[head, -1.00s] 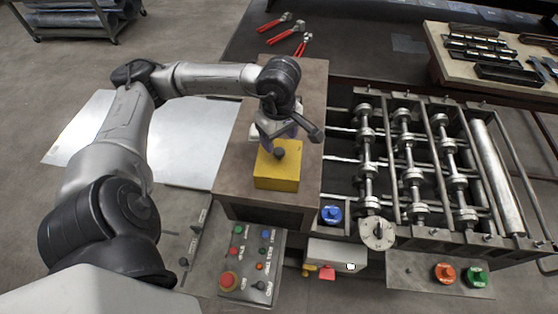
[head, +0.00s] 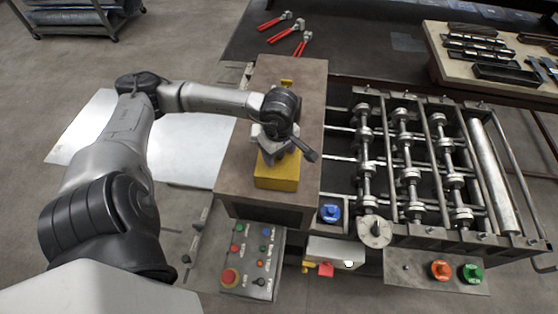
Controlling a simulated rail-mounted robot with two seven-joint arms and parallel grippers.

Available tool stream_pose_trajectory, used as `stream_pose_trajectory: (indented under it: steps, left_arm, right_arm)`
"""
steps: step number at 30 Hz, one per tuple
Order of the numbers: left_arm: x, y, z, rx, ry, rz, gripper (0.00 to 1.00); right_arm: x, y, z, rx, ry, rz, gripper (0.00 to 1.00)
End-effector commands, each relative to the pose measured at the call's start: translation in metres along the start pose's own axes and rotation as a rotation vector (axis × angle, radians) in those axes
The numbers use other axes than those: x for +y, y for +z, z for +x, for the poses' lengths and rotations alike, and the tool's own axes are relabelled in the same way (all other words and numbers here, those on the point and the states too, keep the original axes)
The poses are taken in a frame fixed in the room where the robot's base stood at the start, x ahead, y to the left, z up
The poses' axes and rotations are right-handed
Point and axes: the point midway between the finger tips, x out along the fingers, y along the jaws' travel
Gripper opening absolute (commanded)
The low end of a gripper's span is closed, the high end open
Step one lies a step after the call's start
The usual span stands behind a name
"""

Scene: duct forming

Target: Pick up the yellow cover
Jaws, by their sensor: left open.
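The yellow cover (head: 277,176) is a box-like block standing on the brown machine top (head: 240,165). My left gripper (head: 278,153) is directly over it, pointing down, and is open. The gripper hides the top and far part of the cover, including its dark knob. I cannot tell whether the fingers touch it. My right gripper is not in view.
A roller machine (head: 415,165) with several shafts stands to the right. A control panel (head: 252,262) with buttons is in front. Red-handled tools (head: 285,32) lie on the dark table behind. A metal sheet (head: 185,150) lies left, under my arm.

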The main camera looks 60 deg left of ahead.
Motion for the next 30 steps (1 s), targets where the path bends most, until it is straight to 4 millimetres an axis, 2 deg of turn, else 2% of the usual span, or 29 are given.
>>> stream_pose_trajectory:
  steps: [3,22,30]
  left_arm:
    - [0.0,0.0,-0.0001,0.0,0.0,0.0,0.6]
    - [0.0001,0.0,-0.0006,0.0,0.001,0.0,0.0]
    - [0.0003,0.0,-0.0012,0.0,0.002,0.0,0.0]
  right_arm:
    - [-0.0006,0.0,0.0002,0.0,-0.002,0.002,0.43]
    - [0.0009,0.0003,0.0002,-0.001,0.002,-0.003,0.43]
    - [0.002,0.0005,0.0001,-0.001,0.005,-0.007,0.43]
